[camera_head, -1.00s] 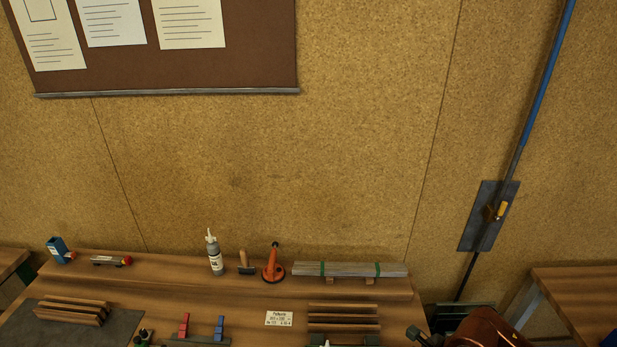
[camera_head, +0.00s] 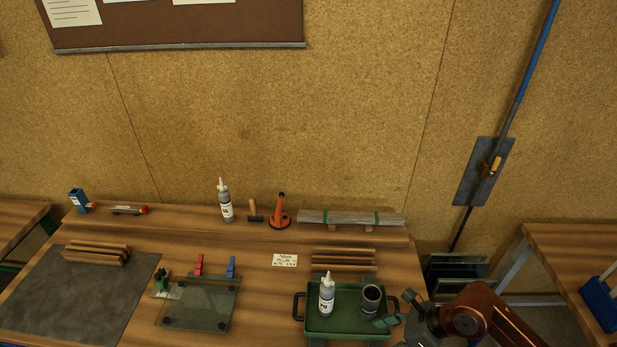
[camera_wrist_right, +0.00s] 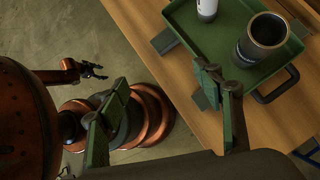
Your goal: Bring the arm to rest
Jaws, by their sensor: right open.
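My right arm comes in from the lower right in the head view. Its right gripper (camera_head: 398,311) is at the right edge of a green tray (camera_head: 345,328), near the tray's handle. In the wrist view the right gripper (camera_wrist_right: 160,82) has its two green-padded fingers spread wide with nothing between them. One finger overlaps the tray edge in that picture; contact cannot be told. A small dark gripper on a copper-coloured arm, my left gripper (camera_wrist_right: 93,71), shows over the floor in the wrist view. Its jaws are too small to judge.
The tray holds a white-capped bottle (camera_head: 327,295) and a dark cup (camera_head: 371,298). A glass pane (camera_head: 200,308) lies left of it, with red and blue clamps behind. A grey mat (camera_head: 75,300) with wooden strips is at the left. Another table (camera_head: 575,250) stands right.

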